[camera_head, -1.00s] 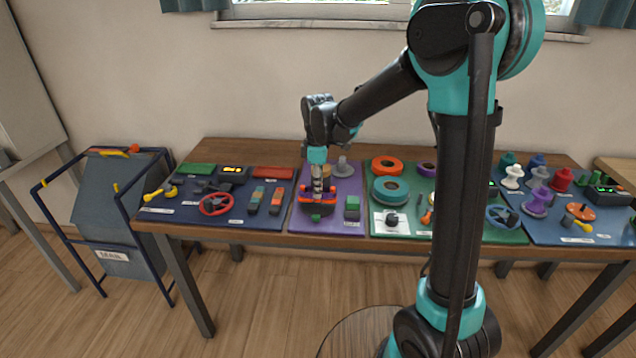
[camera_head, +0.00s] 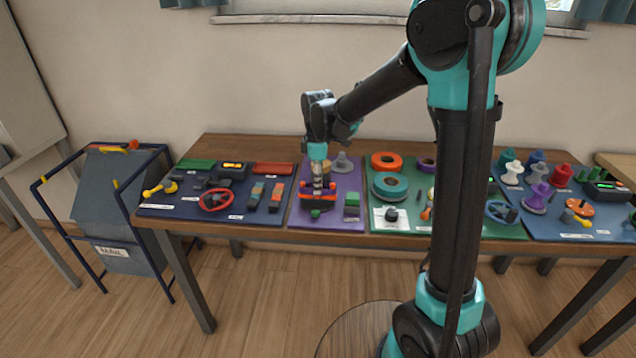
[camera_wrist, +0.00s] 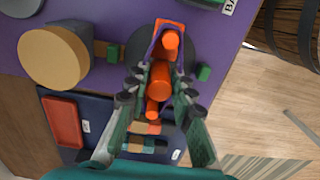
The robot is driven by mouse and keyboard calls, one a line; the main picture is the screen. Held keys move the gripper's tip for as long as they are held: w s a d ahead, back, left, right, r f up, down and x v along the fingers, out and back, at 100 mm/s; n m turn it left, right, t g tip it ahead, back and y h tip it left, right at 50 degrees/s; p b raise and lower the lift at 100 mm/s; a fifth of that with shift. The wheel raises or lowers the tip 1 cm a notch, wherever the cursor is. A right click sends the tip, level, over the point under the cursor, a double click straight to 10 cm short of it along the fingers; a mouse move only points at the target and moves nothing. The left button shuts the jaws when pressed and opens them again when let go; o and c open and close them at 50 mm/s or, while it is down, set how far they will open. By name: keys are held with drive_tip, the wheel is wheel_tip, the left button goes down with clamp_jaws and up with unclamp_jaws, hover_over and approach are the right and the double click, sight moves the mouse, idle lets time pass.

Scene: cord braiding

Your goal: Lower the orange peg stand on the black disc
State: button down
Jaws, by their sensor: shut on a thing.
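The orange peg stand (camera_wrist: 160,80) is between the fingers of my gripper (camera_wrist: 157,108) in the wrist view, with upright orange pegs in a row. My gripper is shut on it. The black disc (camera_wrist: 205,50) lies beneath and around the stand on the purple board, partly covered by it. In the head view my gripper (camera_head: 318,186) points down at the stand (camera_head: 318,198) at the purple board. I cannot tell whether the stand touches the disc.
Small green blocks (camera_wrist: 204,73) sit on both sides of the disc. A beige round piece (camera_wrist: 54,58) stands nearby on the purple board (camera_wrist: 232,22). A green and grey block (camera_head: 352,204) is to the right. Blue and green boards with parts flank it.

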drive_tip(key=shift+f, duration=0.5)
drive_tip(key=shift+f, duration=0.35)
drive_tip(key=c, duration=1.2)
unclamp_jaws()
drive_tip(key=shift+f, duration=0.1)
drive_tip(key=shift+r, duration=4.05)
drive_tip(key=shift+d, duration=0.1)
